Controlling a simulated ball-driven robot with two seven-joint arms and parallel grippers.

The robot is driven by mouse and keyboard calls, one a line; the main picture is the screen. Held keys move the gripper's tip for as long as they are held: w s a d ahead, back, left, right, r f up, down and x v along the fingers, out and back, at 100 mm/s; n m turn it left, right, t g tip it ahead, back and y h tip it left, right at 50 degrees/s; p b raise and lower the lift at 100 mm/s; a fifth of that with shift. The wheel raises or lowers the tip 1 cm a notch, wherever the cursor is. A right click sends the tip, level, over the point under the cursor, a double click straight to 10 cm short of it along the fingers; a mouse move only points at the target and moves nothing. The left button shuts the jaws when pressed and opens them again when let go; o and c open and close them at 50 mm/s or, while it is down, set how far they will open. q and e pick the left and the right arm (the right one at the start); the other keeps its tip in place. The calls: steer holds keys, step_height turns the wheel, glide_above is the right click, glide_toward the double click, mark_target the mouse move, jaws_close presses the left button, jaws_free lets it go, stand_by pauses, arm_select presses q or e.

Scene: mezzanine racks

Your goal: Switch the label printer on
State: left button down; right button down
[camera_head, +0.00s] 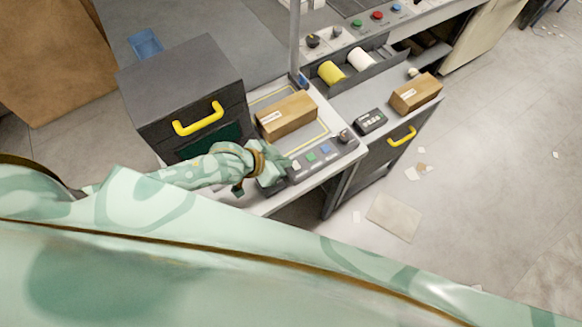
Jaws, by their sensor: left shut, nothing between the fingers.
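No label is readable, so I cannot tell for certain which device is the label printer. A low control strip (318,157) at the front of the bench carries a pale, a green and a blue button and a dark knob (344,136). My left gripper (277,172) is shut and empty at the left end of this strip, close to the pale button (296,165). Whether it touches the strip is unclear. A large dark grey box (185,85) with a yellow handle (198,119) stands behind my left arm. My right gripper is not in view.
A brown carton (287,116) lies on the yellow-outlined plate behind the strip. A smaller carton (415,93) and a small dark keypad device (370,121) sit to the right. A grey tray (340,84) holds yellow and white rolls. The floor at right has scattered paper scraps.

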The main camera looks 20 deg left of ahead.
mark_target(300, 168)
arm_select(q)
steer(key=x, duration=0.4)
steer(key=shift+b, duration=0.4)
step_height(300, 168, down, 2)
steer(key=shift+s+a+f, duration=0.1)
steer(key=shift+f, duration=0.15)
steer(key=shift+s+f+b, duration=0.1)
steer(key=shift+f+b, duration=0.25)
steer(key=shift+f, duration=0.2)
